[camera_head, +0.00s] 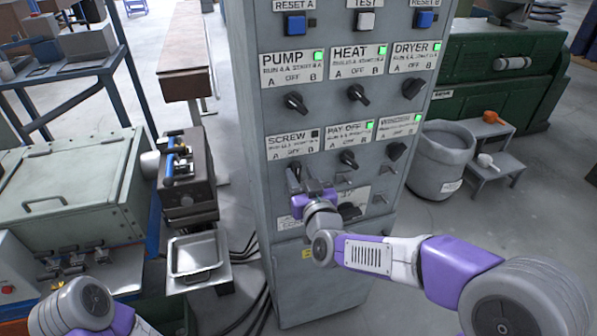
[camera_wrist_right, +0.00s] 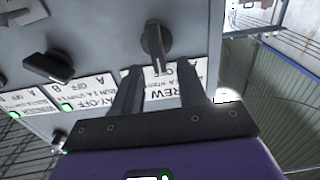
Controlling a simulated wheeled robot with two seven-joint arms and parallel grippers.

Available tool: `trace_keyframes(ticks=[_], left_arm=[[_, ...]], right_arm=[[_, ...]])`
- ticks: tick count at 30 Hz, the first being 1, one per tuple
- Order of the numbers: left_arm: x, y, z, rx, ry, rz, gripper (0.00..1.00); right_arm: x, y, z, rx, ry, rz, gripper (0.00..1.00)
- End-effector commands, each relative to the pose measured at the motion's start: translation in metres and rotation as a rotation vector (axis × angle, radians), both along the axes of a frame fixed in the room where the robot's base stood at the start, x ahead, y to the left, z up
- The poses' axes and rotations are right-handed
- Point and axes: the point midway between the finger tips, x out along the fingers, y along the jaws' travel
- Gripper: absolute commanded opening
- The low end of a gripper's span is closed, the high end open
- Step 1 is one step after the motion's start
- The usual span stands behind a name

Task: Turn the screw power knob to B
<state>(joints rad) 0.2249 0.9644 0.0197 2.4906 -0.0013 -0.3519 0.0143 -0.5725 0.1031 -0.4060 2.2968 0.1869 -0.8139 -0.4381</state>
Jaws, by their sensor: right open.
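The SCREW knob (camera_wrist_right: 153,40) is a black lever knob on the grey control cabinet (camera_head: 250,120). It stands roughly vertical in the right wrist view; in the head view my gripper mostly hides it. Its SCREW label (camera_head: 292,142) carries A, OFF and B marks, and its lamp (camera_head: 315,134) is dark. My right gripper (camera_head: 304,180) is open in front of the knob. In the right wrist view its fingertips (camera_wrist_right: 157,72) lie on either side of the knob's lower end. I cannot tell whether they touch it. My left gripper is out of view.
The PAY-OFF knob (camera_head: 348,158) sits close to the right of the SCREW knob. Above are the PUMP (camera_head: 296,101), HEAT (camera_head: 358,94) and DRYER (camera_head: 412,88) knobs, with lit green lamps. A grey bin (camera_head: 440,165) stands right of the cabinet; a metal tray (camera_head: 197,254) sits left.

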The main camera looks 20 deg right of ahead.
Motion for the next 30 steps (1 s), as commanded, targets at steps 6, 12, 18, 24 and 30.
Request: trace_keyframes(ticks=[6, 12, 18, 24, 30], left_arm=[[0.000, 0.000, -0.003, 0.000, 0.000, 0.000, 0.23], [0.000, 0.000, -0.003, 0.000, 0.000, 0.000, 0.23], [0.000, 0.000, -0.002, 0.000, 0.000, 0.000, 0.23], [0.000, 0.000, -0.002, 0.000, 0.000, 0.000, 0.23], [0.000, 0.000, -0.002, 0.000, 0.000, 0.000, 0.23]], right_arm=[[0.021, 0.001, -0.001, 0.001, 0.002, -0.001, 0.41], [0.024, 0.001, 0.000, 0.001, 0.002, 0.000, 0.41], [0.024, 0.001, 0.000, 0.001, 0.002, 0.000, 0.29], [0.023, 0.001, 0.000, 0.001, 0.002, 0.000, 0.00], [0.024, 0.001, 0.000, 0.001, 0.002, 0.000, 0.00]])
